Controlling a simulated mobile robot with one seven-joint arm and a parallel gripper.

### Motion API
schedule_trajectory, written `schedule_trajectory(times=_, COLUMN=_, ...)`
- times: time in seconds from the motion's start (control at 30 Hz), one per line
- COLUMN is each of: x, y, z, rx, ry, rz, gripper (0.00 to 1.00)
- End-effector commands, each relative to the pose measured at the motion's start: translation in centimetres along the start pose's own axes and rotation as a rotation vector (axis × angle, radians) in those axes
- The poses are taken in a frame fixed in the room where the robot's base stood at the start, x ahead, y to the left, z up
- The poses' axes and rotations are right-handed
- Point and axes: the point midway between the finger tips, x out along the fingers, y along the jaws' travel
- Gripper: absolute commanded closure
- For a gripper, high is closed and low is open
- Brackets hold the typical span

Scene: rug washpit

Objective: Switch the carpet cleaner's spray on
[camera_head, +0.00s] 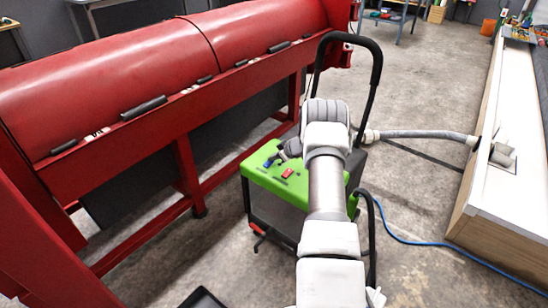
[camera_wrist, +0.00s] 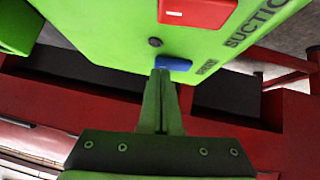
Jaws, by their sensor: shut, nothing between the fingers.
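The carpet cleaner has a bright green top (camera_head: 260,183) and stands on the floor below my arm. A red switch (camera_head: 287,172) and a smaller blue switch (camera_head: 268,163) sit on that top. In the wrist view the red switch (camera_wrist: 195,10) is beside the lettering "SUCTION", and the blue switch (camera_wrist: 174,64) has a small label too blurred to read. My gripper (camera_wrist: 162,75) is shut and empty, with its fingertips right at the blue switch, covering part of its edge. I cannot tell whether they touch. In the head view my wrist partly hides the gripper.
A long red machine (camera_head: 120,80) stands close on the left. The cleaner's black handle (camera_head: 375,75) rises behind my arm. A grey hose (camera_head: 420,134) runs to a wooden-sided bench (camera_head: 495,215) at right. A blue cord (camera_head: 440,243) lies on the floor.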

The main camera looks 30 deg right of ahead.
Motion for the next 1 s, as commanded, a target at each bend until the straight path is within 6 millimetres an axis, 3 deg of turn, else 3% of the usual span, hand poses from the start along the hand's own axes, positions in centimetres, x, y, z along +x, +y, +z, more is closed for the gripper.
schedule_trajectory(times=1.0, x=0.0, y=-1.4, z=0.0, rx=0.000, ry=-0.001, rz=-0.001, gripper=1.00)
